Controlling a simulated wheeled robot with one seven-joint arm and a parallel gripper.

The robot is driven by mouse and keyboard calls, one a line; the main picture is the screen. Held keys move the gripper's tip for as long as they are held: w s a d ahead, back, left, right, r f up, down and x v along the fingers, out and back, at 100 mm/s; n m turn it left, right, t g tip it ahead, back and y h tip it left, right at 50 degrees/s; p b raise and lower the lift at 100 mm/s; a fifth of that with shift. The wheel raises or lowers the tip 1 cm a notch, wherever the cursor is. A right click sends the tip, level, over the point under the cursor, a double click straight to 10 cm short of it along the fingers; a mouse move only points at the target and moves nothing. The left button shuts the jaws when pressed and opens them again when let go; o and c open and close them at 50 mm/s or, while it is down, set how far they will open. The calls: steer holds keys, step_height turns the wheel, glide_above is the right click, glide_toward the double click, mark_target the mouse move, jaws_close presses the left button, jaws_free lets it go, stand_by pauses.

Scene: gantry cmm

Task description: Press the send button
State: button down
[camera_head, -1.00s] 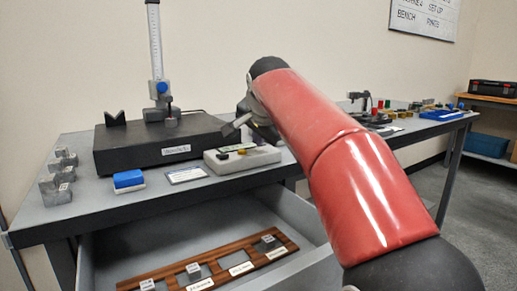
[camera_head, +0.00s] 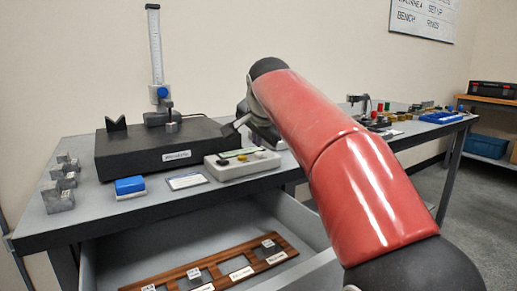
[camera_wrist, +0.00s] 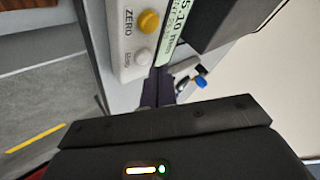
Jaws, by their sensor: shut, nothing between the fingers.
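The send button is the white button (camera_wrist: 143,56) on a pale control box (camera_wrist: 124,40) in the wrist view. Its small label is hard to read. A yellow button (camera_wrist: 149,22) labelled ZERO sits beside it, and a green-lit display (camera_wrist: 172,22) runs alongside. In the head view the box (camera_head: 232,171) stands on the bench in front of the black granite block. My gripper (camera_wrist: 159,86) is shut and empty, its tips close to the white button in the wrist view; I see no clear contact.
The granite block (camera_head: 120,160) carries a height gauge (camera_head: 155,50). A blue-topped block (camera_head: 130,186) and a card (camera_head: 186,181) lie left of the box. Below, an open drawer (camera_head: 100,262) holds a wooden rack (camera_head: 215,272). Metal blocks (camera_head: 58,192) stand at the left.

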mark_target(259, 157)
steer(key=shift+r, duration=0.1)
step_height(259, 157, up, 5)
steer(key=p, duration=0.5)
stand_by(0.7)
